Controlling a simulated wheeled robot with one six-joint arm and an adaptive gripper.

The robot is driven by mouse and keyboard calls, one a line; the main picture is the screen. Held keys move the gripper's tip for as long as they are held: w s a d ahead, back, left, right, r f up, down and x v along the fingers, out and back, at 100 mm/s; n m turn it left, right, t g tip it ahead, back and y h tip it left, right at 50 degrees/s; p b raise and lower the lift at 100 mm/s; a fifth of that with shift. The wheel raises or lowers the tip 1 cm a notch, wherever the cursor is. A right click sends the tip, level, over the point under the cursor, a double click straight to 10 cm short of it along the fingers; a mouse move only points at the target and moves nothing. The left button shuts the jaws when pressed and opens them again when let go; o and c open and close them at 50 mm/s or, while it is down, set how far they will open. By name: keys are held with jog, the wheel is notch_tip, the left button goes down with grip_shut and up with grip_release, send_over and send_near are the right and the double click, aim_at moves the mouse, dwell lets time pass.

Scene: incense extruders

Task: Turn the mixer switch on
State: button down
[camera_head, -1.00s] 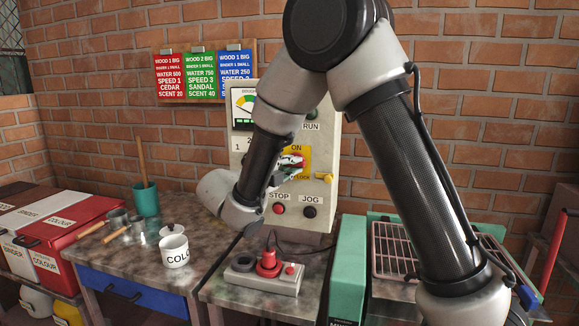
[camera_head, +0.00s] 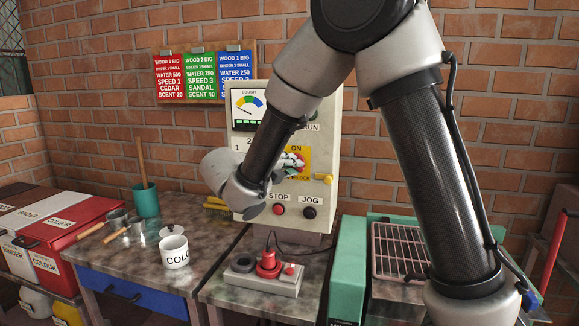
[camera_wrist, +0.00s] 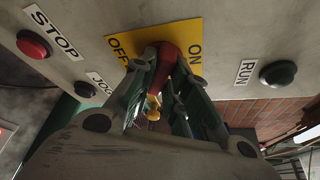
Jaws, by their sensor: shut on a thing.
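The mixer switch is a red handle (camera_wrist: 166,60) on a yellow plate (camera_wrist: 143,38) marked OFF and ON, seen in the wrist view. The plate also shows on the pale control panel (camera_head: 245,180) in the head view (camera_head: 306,164). My gripper (camera_wrist: 160,72) has its fingers on either side of the red handle and is shut on it. In the head view my gripper (camera_head: 292,161) hides most of the handle, so its exact angle is hard to read there.
The red STOP button (camera_wrist: 33,44) and dark JOG button (camera_wrist: 85,89) lie on one side of the switch, the dark RUN button (camera_wrist: 278,74) on the other. A yellow piece (camera_head: 323,177) juts out at the panel's right. A red-knobbed box (camera_head: 262,278) stands below.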

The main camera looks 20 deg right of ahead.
jog(key=m+y, duration=0.2)
jog(key=m+t+y, duration=0.1)
jog(key=m, duration=0.2)
jog(key=m+y, duration=0.2)
jog(key=m, duration=0.1)
jog(key=shift+s+d+r+y, duration=0.15)
jog(key=shift+s+d+y, duration=0.05)
jog(key=shift+d+y, duration=0.1)
jog(key=shift+m, duration=0.3)
dwell(0.4)
jog(key=c, duration=1.4)
grip_release()
jog(key=v, duration=1.2)
jog(key=shift+s, duration=0.15)
